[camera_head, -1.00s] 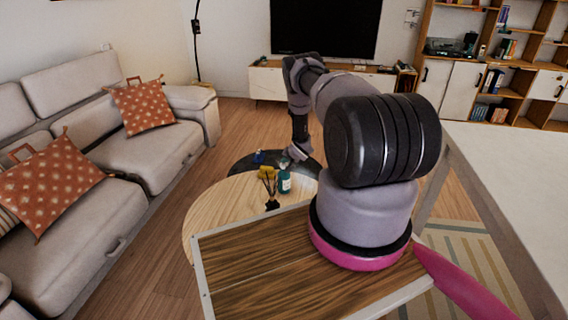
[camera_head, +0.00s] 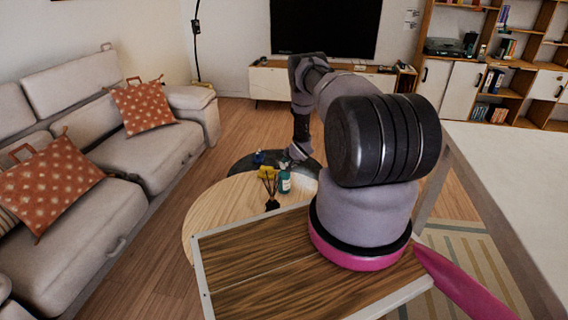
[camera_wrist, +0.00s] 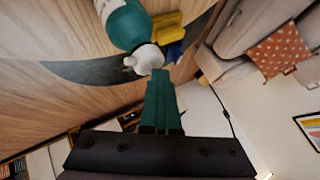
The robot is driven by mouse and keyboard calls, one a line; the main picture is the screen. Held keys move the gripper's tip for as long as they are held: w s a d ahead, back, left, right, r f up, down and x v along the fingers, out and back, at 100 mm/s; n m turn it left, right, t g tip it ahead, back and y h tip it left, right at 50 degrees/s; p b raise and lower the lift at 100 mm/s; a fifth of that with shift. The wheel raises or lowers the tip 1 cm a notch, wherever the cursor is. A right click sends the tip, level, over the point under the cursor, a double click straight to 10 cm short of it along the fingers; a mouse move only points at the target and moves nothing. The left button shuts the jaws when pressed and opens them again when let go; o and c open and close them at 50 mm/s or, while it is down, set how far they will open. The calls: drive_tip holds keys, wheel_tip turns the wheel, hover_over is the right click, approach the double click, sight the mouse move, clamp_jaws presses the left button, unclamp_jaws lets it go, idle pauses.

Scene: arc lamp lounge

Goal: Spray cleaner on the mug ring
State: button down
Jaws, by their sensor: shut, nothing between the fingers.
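A teal bottle with a white spray top (camera_head: 285,184) stands on the round wooden table (camera_head: 212,214). In the wrist view the teal bottle (camera_wrist: 124,24) is at the top, and its white top points toward my gripper. My gripper (camera_wrist: 159,76) has its teal fingers closed together with nothing between them. The fingertips are close to the white top; I cannot tell whether they touch it. In the head view my gripper (camera_head: 297,153) is above the far side of the table, beside the bottle. I cannot make out a mug ring.
A yellow block (camera_wrist: 168,26) and a small blue item (camera_wrist: 174,52) are beside the bottle. A black vase with sticks (camera_head: 272,204) stands nearer on the table. A sofa (camera_head: 150,150) is at left and a pale table (camera_head: 515,175) at right.

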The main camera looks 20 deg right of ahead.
sight(285, 165)
drive_tip(key=shift+r, duration=3)
